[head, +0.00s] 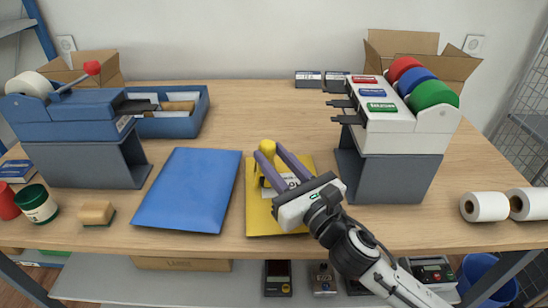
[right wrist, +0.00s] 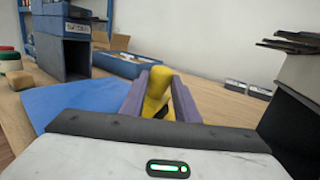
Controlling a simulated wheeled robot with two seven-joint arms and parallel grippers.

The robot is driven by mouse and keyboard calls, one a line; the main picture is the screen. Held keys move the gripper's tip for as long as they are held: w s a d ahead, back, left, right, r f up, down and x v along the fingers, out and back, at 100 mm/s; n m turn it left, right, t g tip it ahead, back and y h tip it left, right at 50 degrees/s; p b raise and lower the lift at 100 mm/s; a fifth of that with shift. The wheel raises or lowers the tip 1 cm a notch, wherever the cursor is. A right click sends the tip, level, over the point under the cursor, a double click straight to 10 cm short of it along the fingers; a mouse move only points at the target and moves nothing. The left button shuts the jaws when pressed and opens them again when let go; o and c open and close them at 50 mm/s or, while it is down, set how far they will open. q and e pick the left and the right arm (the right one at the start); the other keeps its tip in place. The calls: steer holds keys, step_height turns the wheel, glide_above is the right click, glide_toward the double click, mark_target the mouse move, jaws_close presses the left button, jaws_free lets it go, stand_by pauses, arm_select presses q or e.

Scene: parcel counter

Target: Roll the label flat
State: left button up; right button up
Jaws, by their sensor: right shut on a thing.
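A yellow padded envelope (head: 259,213) lies flat near the front of the counter. A white label (head: 291,181) shows on it, partly hidden by my gripper, so I cannot tell if it lies flat. My right gripper (head: 271,161) is above the envelope, shut on a yellow handle (head: 267,147), which looks like the roller's. The handle also shows between the purple fingers in the right wrist view (right wrist: 157,92). The roller's lower end is hidden, and I cannot tell whether it touches the label. My left gripper is not in view.
A blue envelope (head: 188,190) lies just left. A blue tape dispenser (head: 70,120) stands at left and a label dispenser (head: 400,130) with coloured rolls at right.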

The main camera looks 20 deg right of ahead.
steer(key=shift+d+f, duration=0.1)
steer(key=shift+f, duration=0.2)
steer(key=shift+s+d+f, duration=0.1)
steer(key=shift+s+d, duration=0.05)
steer(key=shift+d, duration=0.45)
steer(key=shift+s+d+f, duration=0.1)
steer(key=shift+s+d, duration=0.05)
steer(key=shift+d, duration=0.4)
steer(key=shift+d, duration=0.15)
steer(key=shift+s+d, duration=0.25)
steer(key=shift+d, duration=0.9)
steer(key=shift+s+d, duration=0.25)
steer(key=shift+d, duration=0.9)
